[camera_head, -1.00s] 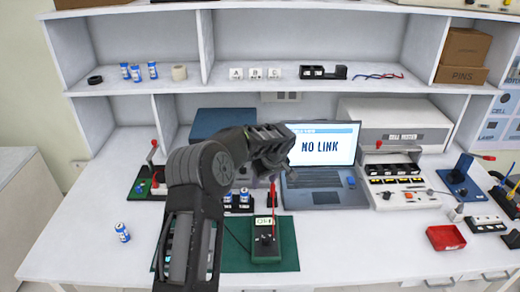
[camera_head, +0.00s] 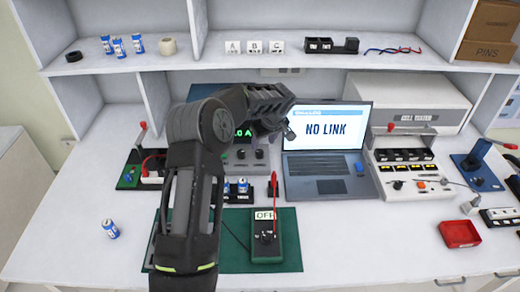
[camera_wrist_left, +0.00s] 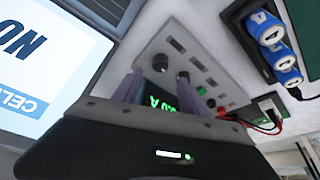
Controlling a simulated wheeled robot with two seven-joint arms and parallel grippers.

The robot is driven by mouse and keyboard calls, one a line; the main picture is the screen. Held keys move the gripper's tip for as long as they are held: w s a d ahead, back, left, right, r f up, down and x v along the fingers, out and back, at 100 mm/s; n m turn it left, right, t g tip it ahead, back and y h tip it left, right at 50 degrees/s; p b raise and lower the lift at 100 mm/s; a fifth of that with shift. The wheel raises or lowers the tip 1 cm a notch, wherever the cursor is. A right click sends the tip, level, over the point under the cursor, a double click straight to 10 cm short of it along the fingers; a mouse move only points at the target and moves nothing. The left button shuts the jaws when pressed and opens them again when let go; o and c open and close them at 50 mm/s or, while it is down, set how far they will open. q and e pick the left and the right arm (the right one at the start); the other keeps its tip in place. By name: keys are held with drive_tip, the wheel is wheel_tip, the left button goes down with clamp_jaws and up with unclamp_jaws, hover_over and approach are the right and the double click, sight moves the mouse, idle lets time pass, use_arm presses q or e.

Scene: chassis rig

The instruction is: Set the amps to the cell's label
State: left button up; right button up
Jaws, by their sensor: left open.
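The power supply shows a green display (camera_head: 243,133) and two knobs (camera_head: 252,154) behind my left arm; its upper part is hidden. In the left wrist view its front has a lit green readout (camera_wrist_left: 163,98) ending in "A", partly covered, and knobs (camera_wrist_left: 183,77). My left gripper (camera_head: 288,131) is open and empty, in front of the laptop's left edge. In the left wrist view its two fingers (camera_wrist_left: 165,104) frame the readout, apart from the knobs.
The laptop (camera_head: 330,187) reads "NO LINK". A green multimeter (camera_head: 268,243) reading "OFF" lies on a green mat (camera_head: 293,263). A cell tester (camera_head: 420,183) and red tray (camera_head: 460,233) are at right.

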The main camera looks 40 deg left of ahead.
sight(259, 151)
use_arm(q)
drive_tip(key=p+x, duration=0.1)
drive_tip(key=x, duration=0.6)
drive_tip(key=shift+a+p, duration=0.1)
drive_tip(key=shift+p, duration=0.25)
clamp_jaws()
